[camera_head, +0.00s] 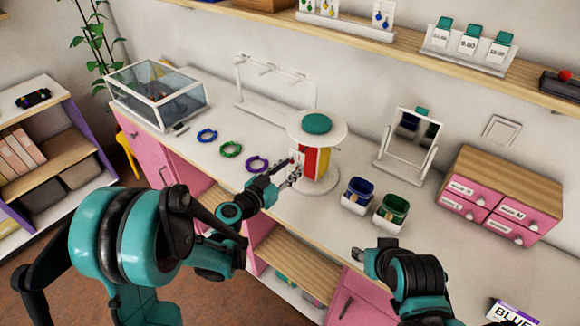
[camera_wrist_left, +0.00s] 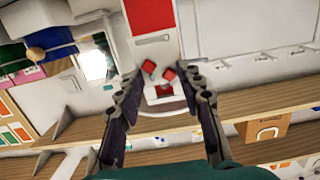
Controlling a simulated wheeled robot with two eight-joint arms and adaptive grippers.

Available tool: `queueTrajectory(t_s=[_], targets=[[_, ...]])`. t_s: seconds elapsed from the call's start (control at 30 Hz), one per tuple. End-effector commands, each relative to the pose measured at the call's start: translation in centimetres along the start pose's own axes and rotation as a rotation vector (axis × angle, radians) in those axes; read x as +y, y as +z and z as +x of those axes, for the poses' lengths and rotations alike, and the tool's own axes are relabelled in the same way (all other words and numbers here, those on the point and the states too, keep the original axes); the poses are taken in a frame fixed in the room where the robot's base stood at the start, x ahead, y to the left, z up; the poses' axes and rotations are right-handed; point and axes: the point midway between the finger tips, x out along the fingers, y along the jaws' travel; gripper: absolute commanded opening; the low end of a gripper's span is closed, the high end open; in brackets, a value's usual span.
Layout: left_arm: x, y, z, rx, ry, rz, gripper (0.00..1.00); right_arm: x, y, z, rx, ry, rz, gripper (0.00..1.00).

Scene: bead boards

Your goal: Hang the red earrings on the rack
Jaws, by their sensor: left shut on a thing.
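The red earrings (camera_wrist_left: 160,70) are two small red pieces on a white card. In the left wrist view the card is between the fingers of my left gripper (camera_wrist_left: 160,85). In the head view my left gripper (camera_head: 294,172) is shut on the card, close in front of the round display stand (camera_head: 323,163) with red and yellow panels; I cannot tell if card and stand touch. The white rack (camera_head: 270,98) with hooks stands behind, to the left of the stand. My right gripper (camera_head: 364,256) is near the counter's front edge; its fingers are too small to judge.
A glass case (camera_head: 158,92) stands at the left, with several bracelets (camera_head: 231,149) to its right. Blue (camera_head: 358,191) and green (camera_head: 391,210) items in holders, a mirror (camera_head: 409,143) and a pink drawer box (camera_head: 500,195) stand to the right. A shelf (camera_head: 400,45) runs above.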

Motion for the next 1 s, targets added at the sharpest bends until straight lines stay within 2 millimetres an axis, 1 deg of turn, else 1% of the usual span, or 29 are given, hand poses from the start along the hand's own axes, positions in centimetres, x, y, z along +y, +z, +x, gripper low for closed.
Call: queueTrajectory(t_s=[0.8, 1.0], targets=[[0.1, -0.3, 2.1, 0.0, 0.001, -0.001, 0.24, 0.0, -0.3, -0.4, 0.0, 0.0, 0.0, 0.4], [0.0, 0.2, 2.2, 0.0, 0.0, -0.001, 0.24, 0.0, 0.1, 0.2, 0.0, 0.0, 0.0, 0.4]])
